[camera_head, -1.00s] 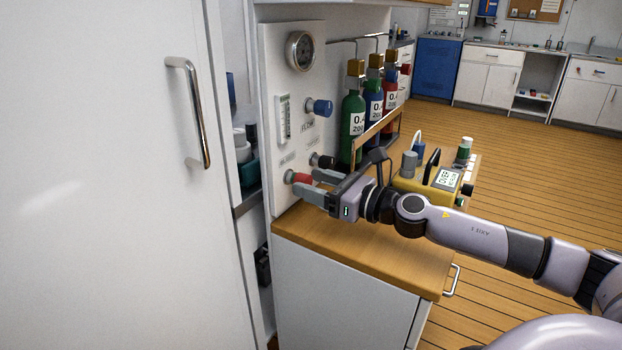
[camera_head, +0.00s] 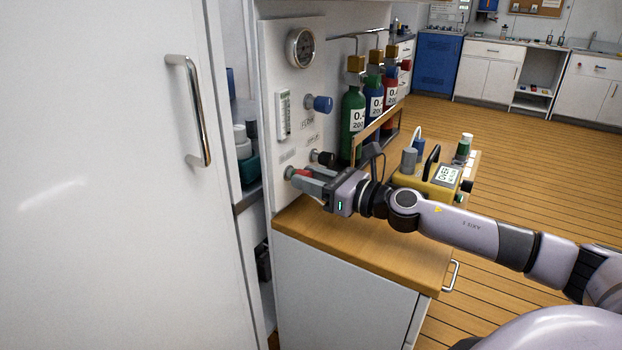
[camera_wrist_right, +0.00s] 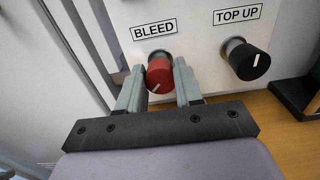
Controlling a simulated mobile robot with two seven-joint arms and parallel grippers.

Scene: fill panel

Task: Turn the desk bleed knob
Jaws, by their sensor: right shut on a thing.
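The bleed knob is red with a white pointer line; in the right wrist view the knob (camera_wrist_right: 159,74) sits under the label BLEED (camera_wrist_right: 154,30) on the white panel. In the head view a little of the red knob (camera_head: 303,173) shows at the panel's lower part. My right gripper (camera_wrist_right: 160,82) is shut on the red knob, one finger on each side. It reaches the panel from the right in the head view (camera_head: 310,179). The pointer line leans toward the lower left in the wrist view. My left gripper is not in view.
The black TOP UP knob (camera_wrist_right: 247,62) is close on the right of the bleed knob. A blue knob (camera_head: 320,104) and a gauge (camera_head: 300,49) are higher on the panel. Gas bottles (camera_head: 353,124) and a yellow meter (camera_head: 428,184) stand behind my arm. The wooden desktop (camera_head: 350,245) is clear in front.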

